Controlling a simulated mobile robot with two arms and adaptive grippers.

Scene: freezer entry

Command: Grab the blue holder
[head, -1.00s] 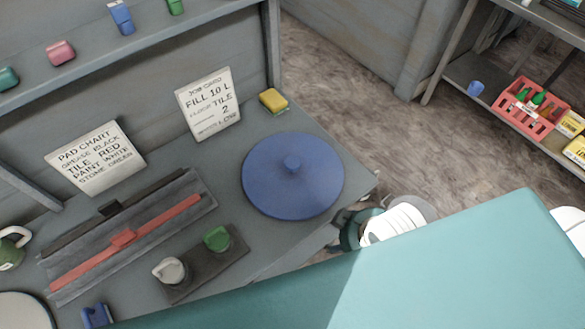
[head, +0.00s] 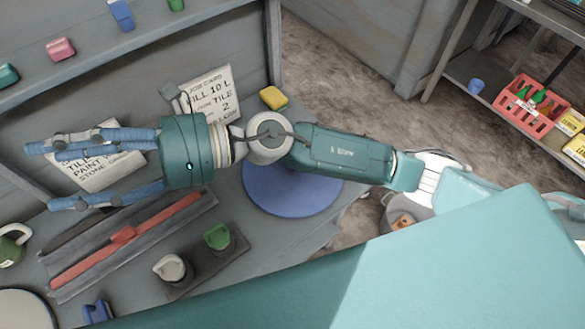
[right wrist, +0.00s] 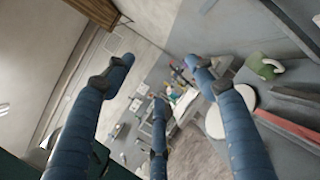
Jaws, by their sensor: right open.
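A large round blue disc (head: 290,200) lies on the grey bench, partly hidden under my right arm. A small blue piece (head: 97,313) stands at the bench's front left, cut by the picture edge. Another blue piece (head: 121,16) is on the upper shelf. I cannot tell which is the holder. My right gripper (head: 40,176) reaches left above the bench, over the pad chart and past the disc, its blue fingers spread. The right wrist view shows the fingers apart with nothing between them. My left gripper is not in view.
A red squeegee-like bar (head: 125,235) and a small tray (head: 210,270) with white and green knobbed pieces lie on the bench. A job card (head: 222,85) and a yellow sponge (head: 273,97) are behind. A red crate (head: 530,108) stands on the right rack.

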